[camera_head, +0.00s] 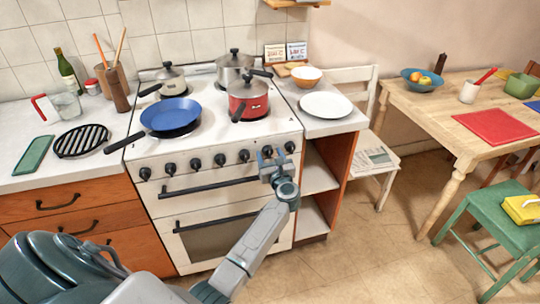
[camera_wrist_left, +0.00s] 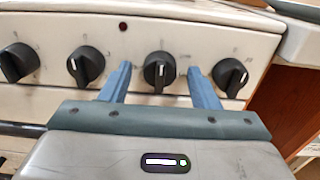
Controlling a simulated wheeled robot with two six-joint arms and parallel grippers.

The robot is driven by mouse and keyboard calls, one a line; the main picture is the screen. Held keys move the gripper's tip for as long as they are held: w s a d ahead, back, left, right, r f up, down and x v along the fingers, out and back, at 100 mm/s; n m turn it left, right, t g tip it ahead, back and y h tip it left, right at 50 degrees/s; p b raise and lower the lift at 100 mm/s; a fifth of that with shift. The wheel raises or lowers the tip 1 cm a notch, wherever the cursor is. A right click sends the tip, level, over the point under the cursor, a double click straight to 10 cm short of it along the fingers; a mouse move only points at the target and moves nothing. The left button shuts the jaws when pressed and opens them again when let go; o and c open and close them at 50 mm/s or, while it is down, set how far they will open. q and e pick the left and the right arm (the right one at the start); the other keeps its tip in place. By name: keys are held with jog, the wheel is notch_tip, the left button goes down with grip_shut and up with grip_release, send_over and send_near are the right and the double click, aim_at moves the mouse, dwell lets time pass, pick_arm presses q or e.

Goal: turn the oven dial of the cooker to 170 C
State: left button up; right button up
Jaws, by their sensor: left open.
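The white cooker (camera_head: 135,150) stands against the tiled wall, with a row of several black dials along its front panel. My left gripper (camera_head: 269,154) is at the right part of this row, open. In the left wrist view, its two blue fingers (camera_wrist_left: 159,78) are on either side of one black dial (camera_wrist_left: 159,70), second from the right. This dial's pale pointer line looks about upright. Small marks ring it, but I cannot read them. I cannot tell whether the fingers touch it. Another dial (camera_wrist_left: 230,75) is to its right, and one (camera_wrist_left: 85,65) to its left. My right gripper is not in view.
A blue pan (camera_head: 172,115), a red pot (camera_head: 249,98) and other pots stand on the hob; the blue pan's handle sticks out over the left edge. Oven handles (camera_head: 210,187) run below the dials. A counter with a white plate (camera_head: 325,104) is at the right. Floor is free in front.

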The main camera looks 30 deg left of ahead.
pick_arm(q)
jog(key=c, duration=1)
jog(key=shift+m, duration=0.3)
